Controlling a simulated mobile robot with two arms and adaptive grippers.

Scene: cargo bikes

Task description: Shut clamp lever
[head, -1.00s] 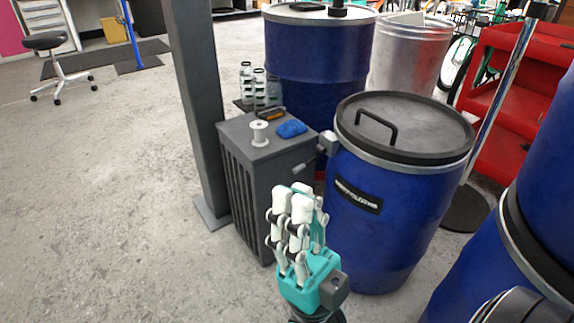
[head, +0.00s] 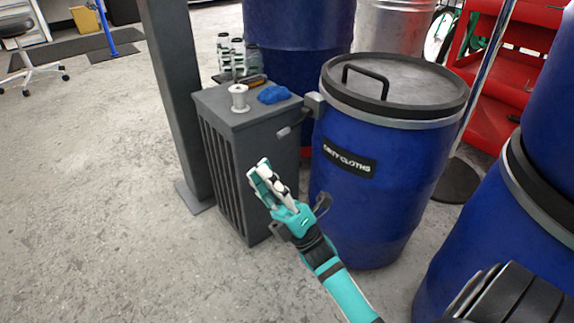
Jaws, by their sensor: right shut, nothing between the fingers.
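The blue drum (head: 362,200) labelled "DIRTY CLOTHS" has a dark lid (head: 405,80) with a black handle and a grey clamp band (head: 400,124) around its rim. The clamp's bracket (head: 315,103) is on the drum's left side. The small grey clamp lever (head: 288,130) sticks out from it to the left, away from the drum, in front of the grey cabinet. My right gripper (head: 263,172) is shut and empty, below and left of the lever and apart from it. My left gripper is not in view.
The grey cabinet (head: 245,160) stands close left of the drum, with a white spool (head: 239,98) and a blue cloth (head: 273,94) on top. A grey post (head: 178,100) is beside it. Another blue drum (head: 505,235) stands at right.

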